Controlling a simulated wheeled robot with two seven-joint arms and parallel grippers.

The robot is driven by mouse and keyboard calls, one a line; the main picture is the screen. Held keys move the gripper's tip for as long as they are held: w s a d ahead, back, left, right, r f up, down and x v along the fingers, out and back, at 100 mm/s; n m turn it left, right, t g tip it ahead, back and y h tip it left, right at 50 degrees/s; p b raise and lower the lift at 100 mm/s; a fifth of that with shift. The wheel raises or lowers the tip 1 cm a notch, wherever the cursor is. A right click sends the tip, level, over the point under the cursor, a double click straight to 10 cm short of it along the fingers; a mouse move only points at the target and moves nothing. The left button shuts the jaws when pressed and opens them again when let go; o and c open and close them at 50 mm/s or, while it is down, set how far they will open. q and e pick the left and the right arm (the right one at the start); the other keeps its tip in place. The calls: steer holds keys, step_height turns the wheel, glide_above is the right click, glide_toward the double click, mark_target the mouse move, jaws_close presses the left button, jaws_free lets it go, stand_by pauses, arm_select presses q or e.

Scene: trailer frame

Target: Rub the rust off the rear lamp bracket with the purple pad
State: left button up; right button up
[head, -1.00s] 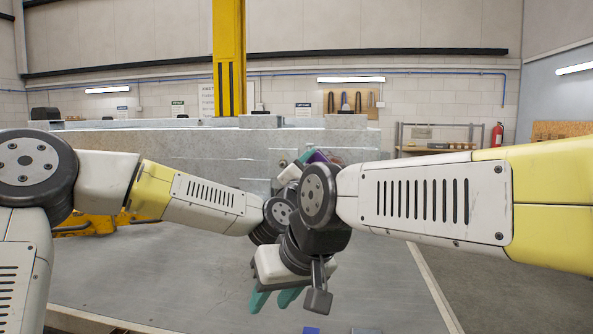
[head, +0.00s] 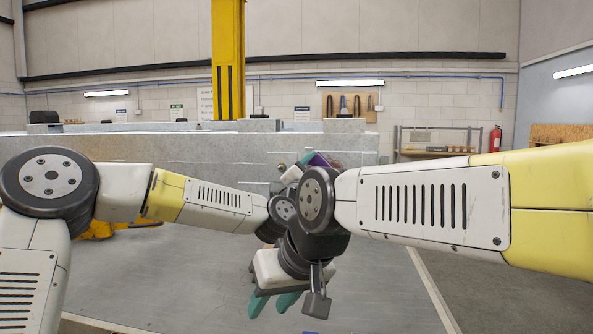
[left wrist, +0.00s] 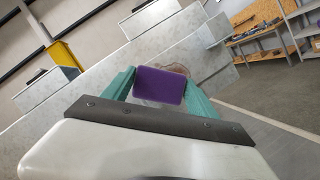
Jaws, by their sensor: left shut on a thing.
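The purple pad (left wrist: 158,86) is clamped between the two teal fingers of my left gripper (left wrist: 160,88). In the head view the pad (head: 318,160) shows only in part, behind my right arm, close to the pale grey frame. A brownish, rusty-looking patch (left wrist: 180,69), likely on the rear lamp bracket, shows just beyond the pad's top edge. The pad covers most of it, and I cannot tell whether they touch. In the head view the patch (head: 342,160) is partly hidden too. My right gripper (head: 272,302) hangs lower in front, fingers apart, with nothing visible between them.
The grey trailer frame (head: 180,147) spans the middle distance. A yellow post (head: 229,60) stands behind it. My right forearm crosses in front of the work spot. A shelf rack (head: 438,140) and fire extinguisher (head: 496,138) stand far right.

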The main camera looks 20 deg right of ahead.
arm_select(q)
steer(key=shift+w+d, duration=0.45)
steer(key=shift+w, duration=0.25)
steer(key=shift+s+d, duration=0.1)
steer(key=shift+s+d, duration=0.45)
steer(key=shift+d, duration=0.2)
steer(key=shift+s+d, duration=0.45)
steer(key=shift+d, duration=0.2)
steer(key=shift+s+d, duration=0.4)
steer(key=shift+d, duration=0.4)
steer(key=shift+s+d, duration=0.4)
steer(key=shift+d, duration=0.4)
steer(key=shift+w+a, duration=0.6)
steer(key=shift+a, duration=0.45)
steer(key=shift+w+a, duration=0.55)
steer(key=shift+a, duration=0.45)
steer(key=shift+w+a, duration=0.6)
steer(key=shift+a, duration=0.45)
steer(key=shift+w+d, duration=0.1)
